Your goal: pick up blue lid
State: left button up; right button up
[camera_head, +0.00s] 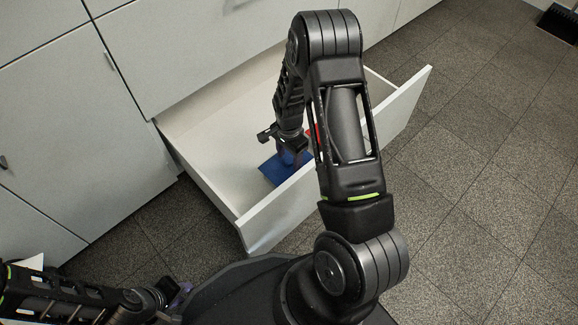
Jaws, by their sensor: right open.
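The blue lid (272,171) lies in the open white drawer, near its front panel. It is flat and partly covered by my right gripper and the drawer front. My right gripper (293,158) reaches down into the drawer, over the lid. It is open; its fingertips are small and partly hidden, so I cannot tell whether they touch the lid. My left gripper (178,295) is low at the bottom left, outside the drawer and away from the lid. Its finger opening is too unclear to tell.
The open drawer (203,177) has raised walls around the lid, with its front panel (408,100) nearest me. A small red thing (312,131) shows behind my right arm. Grey cabinets (75,120) stand behind.

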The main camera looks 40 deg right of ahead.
jog(key=shift+c, duration=0.5)
grip_shut()
dwell(0.3)
